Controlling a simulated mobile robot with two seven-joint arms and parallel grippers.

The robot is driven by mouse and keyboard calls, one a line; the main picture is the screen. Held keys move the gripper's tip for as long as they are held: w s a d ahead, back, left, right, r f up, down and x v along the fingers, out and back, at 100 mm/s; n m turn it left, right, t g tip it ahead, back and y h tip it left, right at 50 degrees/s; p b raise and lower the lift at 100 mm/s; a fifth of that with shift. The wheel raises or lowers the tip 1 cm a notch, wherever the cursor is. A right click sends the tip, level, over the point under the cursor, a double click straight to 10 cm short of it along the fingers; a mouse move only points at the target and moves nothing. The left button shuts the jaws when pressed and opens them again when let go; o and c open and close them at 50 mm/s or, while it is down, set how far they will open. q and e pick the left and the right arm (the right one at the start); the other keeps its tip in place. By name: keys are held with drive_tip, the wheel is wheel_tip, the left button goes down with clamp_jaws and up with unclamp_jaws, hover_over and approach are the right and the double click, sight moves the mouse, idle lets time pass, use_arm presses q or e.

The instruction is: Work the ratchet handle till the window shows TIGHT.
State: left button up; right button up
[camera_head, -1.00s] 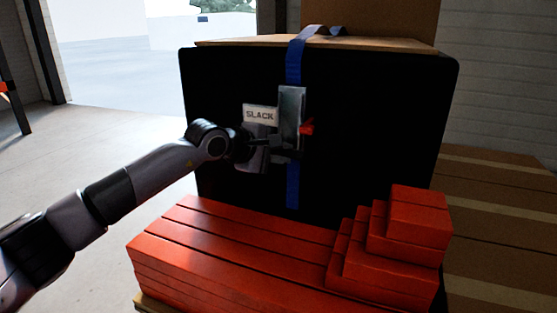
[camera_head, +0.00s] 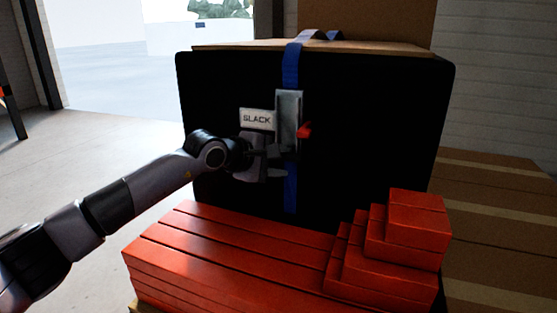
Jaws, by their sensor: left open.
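The window plate (camera_head: 257,119) reads SLACK and sits left of the grey metal ratchet (camera_head: 289,112). The ratchet is on a blue strap (camera_head: 292,66) that runs down the front of a large black load. A red part (camera_head: 305,130), which may be the handle's grip, sticks out at the ratchet's right side. My left gripper (camera_head: 281,161) is open, with its fingers pointing right at the ratchet's lower end, in front of the strap. I cannot tell whether it touches the ratchet. My right gripper is not in view.
Red boxes (camera_head: 220,250) are stacked low in front of the black load (camera_head: 380,130), rising in steps at the right (camera_head: 408,230). Cardboard boxes (camera_head: 505,215) stand at the right. Open floor (camera_head: 100,150) lies to the left, towards a bright doorway.

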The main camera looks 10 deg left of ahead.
use_arm(q)
drive_tip(key=shift+a+r, duration=0.1)
drive_tip(key=shift+r, duration=0.3)
